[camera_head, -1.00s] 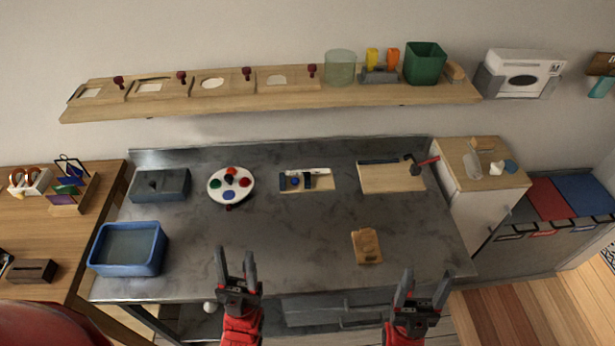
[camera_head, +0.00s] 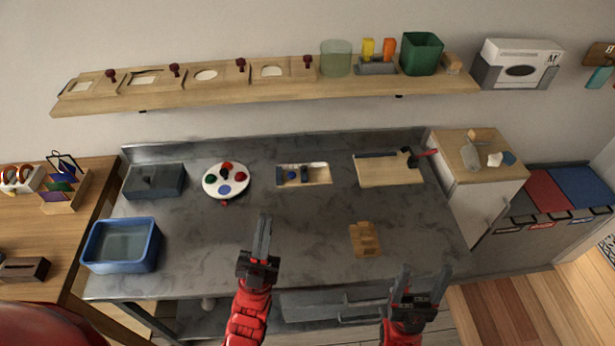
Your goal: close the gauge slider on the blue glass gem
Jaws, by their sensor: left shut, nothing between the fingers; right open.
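The gauge (camera_head: 318,175) lies on the grey worktop at back centre, a small pale tray with a dark fixed part at its left end. The blue glass gem (camera_head: 292,175) sits inside it, and the dark gauge slider (camera_head: 304,174) stands just right of the gem. They are too small to tell whether they touch. My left gripper (camera_head: 265,218) is shut and empty over the worktop, in front of and left of the gauge. My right gripper (camera_head: 425,270) is open and empty at the worktop's front edge, well right of the gauge.
A white round palette (camera_head: 213,190) with coloured pieces is left of the gauge. A cutting board (camera_head: 388,174) with a hammer-like tool is right. A small wooden block (camera_head: 365,240) lies between my grippers' reach. A blue basin (camera_head: 121,246) stands at left.

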